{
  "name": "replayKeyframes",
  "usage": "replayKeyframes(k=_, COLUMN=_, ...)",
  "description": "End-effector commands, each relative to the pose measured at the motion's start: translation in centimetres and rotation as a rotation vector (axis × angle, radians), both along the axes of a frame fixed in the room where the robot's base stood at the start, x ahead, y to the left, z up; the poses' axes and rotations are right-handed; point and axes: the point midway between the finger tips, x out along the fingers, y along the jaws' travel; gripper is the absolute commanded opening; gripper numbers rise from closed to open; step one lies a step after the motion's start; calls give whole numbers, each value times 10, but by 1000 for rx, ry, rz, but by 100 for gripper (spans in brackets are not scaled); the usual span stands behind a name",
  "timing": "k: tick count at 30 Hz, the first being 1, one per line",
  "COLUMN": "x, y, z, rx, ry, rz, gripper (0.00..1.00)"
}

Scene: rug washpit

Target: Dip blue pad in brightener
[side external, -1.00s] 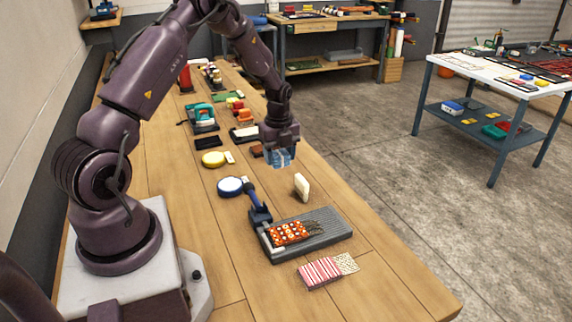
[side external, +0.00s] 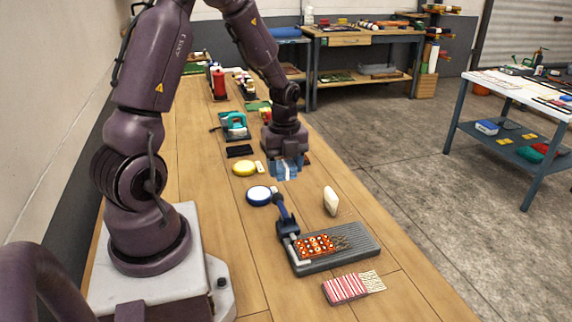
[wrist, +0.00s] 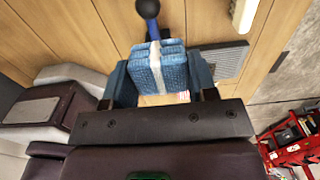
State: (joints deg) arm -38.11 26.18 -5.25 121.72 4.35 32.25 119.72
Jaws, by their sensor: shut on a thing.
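My gripper (side external: 285,172) is shut on a blue pad (wrist: 160,68) with a pale band around it and holds it above the bench. In the side view the pad hangs right of two round dishes. I cannot tell which holds brightener. In the wrist view the pad sits between the fingers and hides the bench behind it.
A grey ribbed board (side external: 350,258) holds an orange patterned rug piece (side external: 315,245) and a blue clamp-like tool (side external: 287,222). A cream block (side external: 330,201) stands nearby. A striped piece (side external: 346,289) lies in front. Other items line the bench behind.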

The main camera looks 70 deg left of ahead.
Motion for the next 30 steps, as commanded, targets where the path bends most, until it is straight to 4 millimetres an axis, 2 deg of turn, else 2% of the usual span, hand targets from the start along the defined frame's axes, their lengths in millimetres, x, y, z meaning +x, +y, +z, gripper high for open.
replayKeyframes(k=4, x=-1, y=1, z=0, rx=-1, ry=1, rz=4, gripper=33)
replayKeyframes(k=7, x=-9, y=12, z=-6, rx=-10, ry=12, rz=44, gripper=33)
replayKeyframes(k=12, x=-33, y=54, z=-26, rx=-25, ry=26, rz=130, gripper=33)
replayKeyframes(k=15, x=-44, y=79, z=-36, rx=-25, ry=22, rz=124, gripper=33)
replayKeyframes(k=18, x=-46, y=95, z=-41, rx=-12, ry=8, rz=66, gripper=33)
replayKeyframes(k=23, x=-43, y=98, z=-45, rx=-1, ry=1, rz=-1, gripper=33)
replayKeyframes(k=30, x=-43, y=97, z=-68, rx=-2, ry=2, rz=-1, gripper=33)
